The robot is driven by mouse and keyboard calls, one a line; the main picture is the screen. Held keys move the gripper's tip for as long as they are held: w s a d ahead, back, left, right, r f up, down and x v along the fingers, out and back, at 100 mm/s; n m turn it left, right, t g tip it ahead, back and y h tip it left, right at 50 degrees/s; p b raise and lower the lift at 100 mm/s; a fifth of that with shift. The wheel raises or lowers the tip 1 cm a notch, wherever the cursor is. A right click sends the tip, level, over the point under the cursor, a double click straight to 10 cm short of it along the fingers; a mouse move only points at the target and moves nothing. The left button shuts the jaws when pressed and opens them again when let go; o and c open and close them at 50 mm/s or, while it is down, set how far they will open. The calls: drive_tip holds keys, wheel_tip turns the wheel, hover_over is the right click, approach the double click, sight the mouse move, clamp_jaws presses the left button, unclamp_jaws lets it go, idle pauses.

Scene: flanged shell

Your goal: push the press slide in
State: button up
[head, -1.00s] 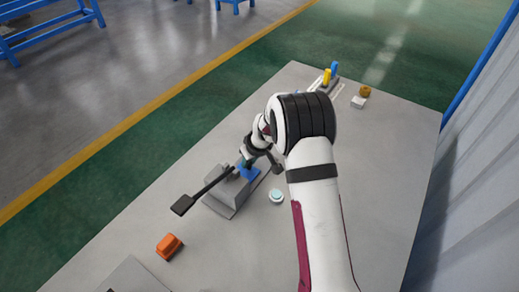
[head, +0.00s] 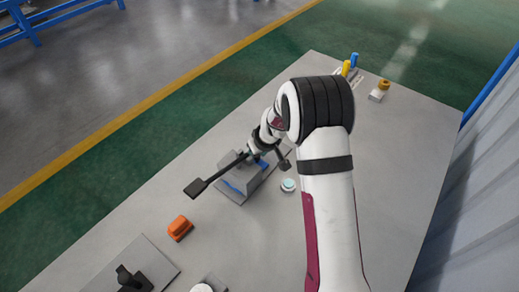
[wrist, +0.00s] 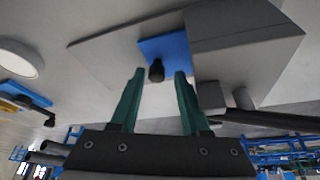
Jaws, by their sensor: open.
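The press is a grey block on a flat grey base (head: 262,186) in the middle of the bench. Its blue slide (wrist: 165,50) is a flat plate with a dark round knob (wrist: 156,70) in the wrist view. Part of the blue shows beside the block in the head view (head: 262,165). My gripper (wrist: 159,72) is open, its two green fingers pointing at the slide, with the knob between the fingertips in the picture. I cannot tell whether they touch it. The arm hides much of the gripper in the head view.
A dark bar with a block end (head: 195,188) reaches left over the press. A pale round button (head: 289,185) sits right of the press. An orange block (head: 180,228) lies front left. A dark fixture (head: 130,280) stands nearer. Yellow and blue pieces (head: 350,66) stand at the far end.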

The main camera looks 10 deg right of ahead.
drive_tip(key=v, duration=1.5)
drive_tip(key=shift+s, duration=0.2)
drive_tip(key=shift+r, duration=0.15)
drive_tip(key=s+a+r+m+g, duration=0.1)
drive_tip(key=s+m, duration=0.4)
drive_tip(key=s, duration=1.1)
drive_tip(key=s+r+m+g, duration=0.3)
drive_tip(key=s+m, duration=0.2)
drive_tip(key=s, duration=1.1)
drive_tip(key=shift+a, duration=0.4)
